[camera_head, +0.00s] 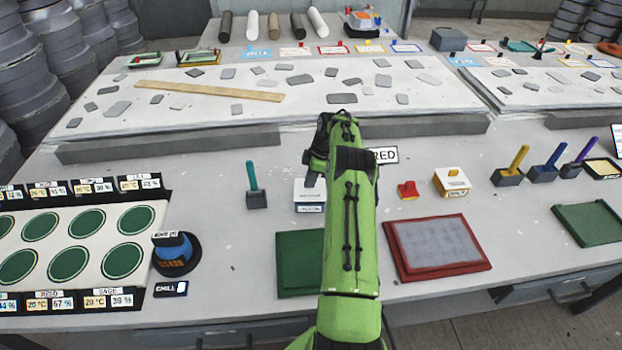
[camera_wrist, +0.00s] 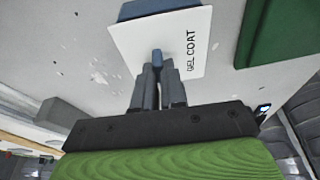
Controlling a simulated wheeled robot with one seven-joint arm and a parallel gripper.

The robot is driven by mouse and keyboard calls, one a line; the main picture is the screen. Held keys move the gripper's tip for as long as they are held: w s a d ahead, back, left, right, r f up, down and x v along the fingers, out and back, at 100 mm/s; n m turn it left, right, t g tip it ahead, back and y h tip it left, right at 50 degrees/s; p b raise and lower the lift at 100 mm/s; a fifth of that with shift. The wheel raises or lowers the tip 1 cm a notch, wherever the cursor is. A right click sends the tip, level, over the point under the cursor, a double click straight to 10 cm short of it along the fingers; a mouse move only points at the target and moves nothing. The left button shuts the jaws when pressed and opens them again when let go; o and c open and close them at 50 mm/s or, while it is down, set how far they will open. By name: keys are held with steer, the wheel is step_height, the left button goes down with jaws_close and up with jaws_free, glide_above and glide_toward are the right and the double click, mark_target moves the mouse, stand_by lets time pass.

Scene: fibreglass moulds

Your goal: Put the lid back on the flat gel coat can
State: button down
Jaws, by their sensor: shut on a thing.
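My gripper (camera_wrist: 160,72) is shut on a blue knob (camera_wrist: 157,55) that stands on a white lid (camera_wrist: 185,50) lettered "GEL COAT". Blue material (camera_wrist: 150,8) shows past the lid's far edge in the wrist view. I cannot tell whether it is the can. In the head view a white labelled thing (camera_head: 309,193) shows just left of my green arm, partly hidden by it. I cannot tell there whether the lid is touching a can or held above one.
A dark green panel (camera_head: 297,262) and a red-framed tray (camera_head: 437,247) lie in front. A teal-handled tool (camera_head: 255,188) stands left, a white box with a yellow knob (camera_head: 451,182) right. A long raised slab (camera_head: 280,85) crosses behind.

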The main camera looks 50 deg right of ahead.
steer(key=shift+f, duration=0.1)
steer(key=shift+f+b, duration=0.5)
steer(key=shift+r, duration=0.1)
stand_by(0.4)
steer(key=c, duration=1.1)
jaws_free()
steer(key=shift+o, duration=0.3)
steer(key=o, duration=0.4)
